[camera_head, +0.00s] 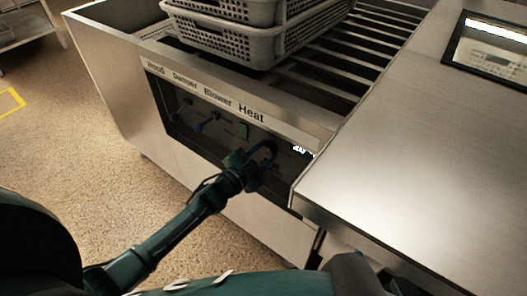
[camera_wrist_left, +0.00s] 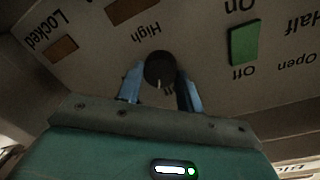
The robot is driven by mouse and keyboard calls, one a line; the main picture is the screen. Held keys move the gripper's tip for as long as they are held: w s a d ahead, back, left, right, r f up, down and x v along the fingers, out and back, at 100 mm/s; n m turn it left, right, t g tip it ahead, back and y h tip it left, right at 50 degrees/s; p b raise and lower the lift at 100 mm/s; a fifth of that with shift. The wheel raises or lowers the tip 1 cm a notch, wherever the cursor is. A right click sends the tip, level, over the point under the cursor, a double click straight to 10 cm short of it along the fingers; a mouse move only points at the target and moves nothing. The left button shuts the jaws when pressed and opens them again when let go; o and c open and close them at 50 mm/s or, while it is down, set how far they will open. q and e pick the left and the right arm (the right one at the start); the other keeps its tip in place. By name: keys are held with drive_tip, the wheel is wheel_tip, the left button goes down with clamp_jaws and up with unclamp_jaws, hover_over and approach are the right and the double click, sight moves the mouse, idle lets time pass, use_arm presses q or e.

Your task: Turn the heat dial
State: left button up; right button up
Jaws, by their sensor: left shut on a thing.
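The heat dial (camera_wrist_left: 159,70) is a round black knob with a pale pointer mark, on a light panel in the left wrist view. The word "High" stands near it; the pointer mark faces the gripper side. My left gripper (camera_wrist_left: 160,88) has its two blue fingers on either side of the dial and is shut on it. In the head view my left gripper (camera_head: 266,155) reaches the dark control panel (camera_head: 205,125) below the "Heat" label (camera_head: 251,113), and it hides the dial there. My right gripper cannot be made out in either view.
A green on/off switch (camera_wrist_left: 244,44) is beside the dial. Grey perforated baskets (camera_head: 255,40) stand on the slatted rack above the panel. A steel counter (camera_head: 420,130) juts out just right of my left gripper. Open floor (camera_head: 90,170) lies to the left.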

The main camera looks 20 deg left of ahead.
use_arm(q)
drive_tip(key=shift+m, duration=1)
drive_tip(key=m, duration=0.4)
drive_tip(key=shift+d+f, duration=0.1)
drive_tip(key=shift+m+y, duration=0.4)
drive_tip(key=shift+m, duration=0.6)
drive_tip(key=shift+m+b, duration=0.35)
drive_tip(key=shift+m, duration=1.65)
drive_tip(key=o, duration=1)
drive_tip(key=shift+s, duration=0.15)
